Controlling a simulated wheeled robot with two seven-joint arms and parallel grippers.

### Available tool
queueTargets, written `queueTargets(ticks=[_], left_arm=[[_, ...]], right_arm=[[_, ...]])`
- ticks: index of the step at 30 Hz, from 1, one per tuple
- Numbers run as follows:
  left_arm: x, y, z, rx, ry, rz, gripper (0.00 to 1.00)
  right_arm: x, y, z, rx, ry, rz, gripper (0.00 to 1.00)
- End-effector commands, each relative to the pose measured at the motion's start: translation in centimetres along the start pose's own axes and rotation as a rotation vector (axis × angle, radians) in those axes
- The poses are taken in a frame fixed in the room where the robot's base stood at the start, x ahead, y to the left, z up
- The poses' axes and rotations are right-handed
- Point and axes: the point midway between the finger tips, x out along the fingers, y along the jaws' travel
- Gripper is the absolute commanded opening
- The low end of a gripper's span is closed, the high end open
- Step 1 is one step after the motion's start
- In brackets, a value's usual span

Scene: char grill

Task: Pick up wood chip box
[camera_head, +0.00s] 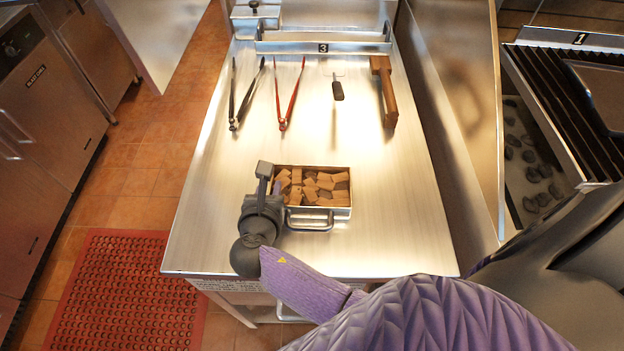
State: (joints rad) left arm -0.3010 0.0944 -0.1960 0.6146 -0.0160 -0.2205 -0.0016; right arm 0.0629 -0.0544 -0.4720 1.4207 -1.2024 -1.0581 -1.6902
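The wood chip box (342,212) is a shallow metal tray filled with brown wood chunks (318,185). It sits on the near part of the steel table, with a metal handle (310,221) on its near side. My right gripper (268,180) is at the box's left end, its dark fingers pointing away from me. It overlaps the box's left edge in the picture. I cannot tell whether it touches the box or how far apart its fingers are. My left gripper is not in view.
The steel table (390,225) also holds black tongs (247,95), red tongs (290,95), a small black-handled tool (337,90) and a wooden-handled tool (385,92). A metal panel stands along the right side, with a grill (570,100) beyond it. The table's middle is clear.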

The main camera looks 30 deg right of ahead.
Motion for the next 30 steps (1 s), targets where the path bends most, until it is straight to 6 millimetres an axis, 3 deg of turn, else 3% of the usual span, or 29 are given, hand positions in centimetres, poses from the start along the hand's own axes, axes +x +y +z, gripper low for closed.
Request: queueTargets(ticks=[1, 3, 30], left_arm=[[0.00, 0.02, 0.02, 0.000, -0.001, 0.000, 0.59], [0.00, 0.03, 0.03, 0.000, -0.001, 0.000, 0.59], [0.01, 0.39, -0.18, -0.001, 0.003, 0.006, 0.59]], right_arm=[[0.01, -0.01, 0.00, 0.000, 0.000, 0.000, 0.15], [0.01, -0.01, 0.00, 0.000, 0.000, 0.000, 0.00], [0.03, -0.02, 0.02, 0.000, -0.001, 0.000, 0.00]])
